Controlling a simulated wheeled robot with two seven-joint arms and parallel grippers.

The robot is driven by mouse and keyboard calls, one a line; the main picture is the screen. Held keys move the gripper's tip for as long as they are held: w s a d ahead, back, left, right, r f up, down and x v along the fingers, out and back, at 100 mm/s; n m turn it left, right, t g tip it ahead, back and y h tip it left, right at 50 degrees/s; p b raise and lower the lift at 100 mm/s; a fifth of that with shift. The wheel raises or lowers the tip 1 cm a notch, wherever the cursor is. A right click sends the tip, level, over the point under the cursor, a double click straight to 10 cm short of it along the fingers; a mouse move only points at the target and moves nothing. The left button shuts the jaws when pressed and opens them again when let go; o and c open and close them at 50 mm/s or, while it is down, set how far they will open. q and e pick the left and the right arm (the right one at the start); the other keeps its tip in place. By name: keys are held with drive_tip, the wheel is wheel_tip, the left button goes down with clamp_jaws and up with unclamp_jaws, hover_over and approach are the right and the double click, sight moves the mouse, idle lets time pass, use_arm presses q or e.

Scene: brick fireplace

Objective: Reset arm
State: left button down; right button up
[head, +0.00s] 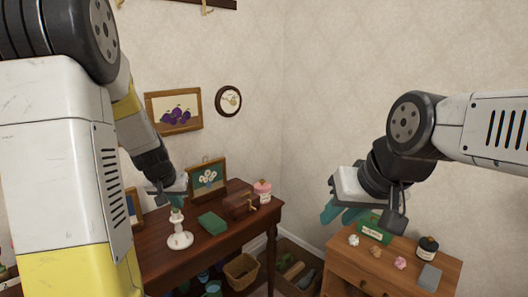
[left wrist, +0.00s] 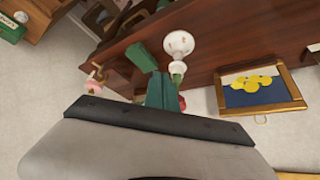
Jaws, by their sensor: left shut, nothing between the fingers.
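My left gripper (head: 177,206) hangs over the dark wooden table, in front of the framed flower picture and close above the white candlestick (head: 179,238). In the left wrist view its teal fingers (left wrist: 163,93) are together with nothing between them. My right gripper (head: 334,211) is above the left part of the small wooden cabinet (head: 400,260), with teal fingers pointing down and left. Its wrist partly hides the fingers, so I cannot tell whether they are apart.
The dark table (head: 160,258) also carries a green box (head: 212,222), a brown box (head: 238,205), a pink-topped jar (head: 262,191) and a framed flower picture (head: 207,178). The cabinet holds a green box (head: 373,231), a dark jar (head: 427,247) and small lumps. Baskets (head: 240,268) stand below.

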use_arm(q)
drive_tip(key=s+d+r, duration=0.4)
drive_tip(key=s, duration=0.4)
drive_tip(key=s+d+r+h, duration=0.1)
drive_tip(key=s+d+r, duration=0.3)
drive_tip(key=s, duration=0.4)
drive_tip(key=s+d+r+m+h, duration=0.1)
drive_tip(key=s+d+r, duration=0.3)
drive_tip(key=s, duration=0.4)
drive_tip(key=shift+s+r, duration=0.3)
idle(0.3)
